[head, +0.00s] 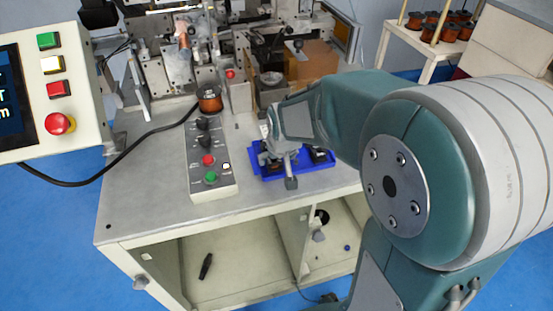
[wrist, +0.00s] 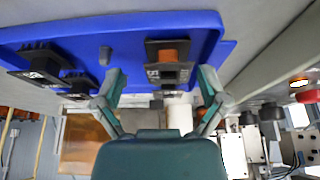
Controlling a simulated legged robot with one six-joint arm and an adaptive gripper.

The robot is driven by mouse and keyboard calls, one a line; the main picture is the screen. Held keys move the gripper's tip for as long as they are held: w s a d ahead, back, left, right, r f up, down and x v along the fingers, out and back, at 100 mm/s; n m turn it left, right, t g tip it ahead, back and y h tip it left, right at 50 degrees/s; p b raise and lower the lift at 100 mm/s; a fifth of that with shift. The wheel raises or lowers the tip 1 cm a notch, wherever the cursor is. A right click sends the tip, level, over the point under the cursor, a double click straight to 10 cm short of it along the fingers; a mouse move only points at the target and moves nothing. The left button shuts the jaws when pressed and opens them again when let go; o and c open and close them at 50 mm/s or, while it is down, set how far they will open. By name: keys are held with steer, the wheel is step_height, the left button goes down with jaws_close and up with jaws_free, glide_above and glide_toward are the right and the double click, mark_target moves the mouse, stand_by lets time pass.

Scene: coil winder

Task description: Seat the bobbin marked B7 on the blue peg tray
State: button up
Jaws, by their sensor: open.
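The blue peg tray (head: 330,164) lies on the bench in the head view and fills the top of the wrist view (wrist: 205,28). My gripper (head: 279,168) is open over the tray's left part. In the wrist view a black-flanged bobbin with orange winding (wrist: 167,62) is on the tray, between the spread fingertips (wrist: 162,74) and apart from both. Its white label is too small to read surely as B7. Two dark bobbins (wrist: 38,62) (wrist: 80,82) are on the other side of the tray. A bare peg (wrist: 105,56) stands between.
A copper-wound bobbin (head: 209,98) stands at the back of the grey control box (head: 212,165), left of the tray. The winding machine (head: 180,60) and a cardboard box (head: 310,62) are behind. A rack at the back right holds several copper bobbins (head: 447,30). The bench front is clear.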

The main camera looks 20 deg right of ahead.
steer(key=v, duration=1)
steer(key=shift+s+r, duration=0.25)
steer(key=shift+r, duration=0.05)
steer(key=s+r+t, duration=0.1)
steer(key=s, duration=1.5)
steer(key=shift+s+r, duration=0.2)
steer(key=shift+r, duration=0.1)
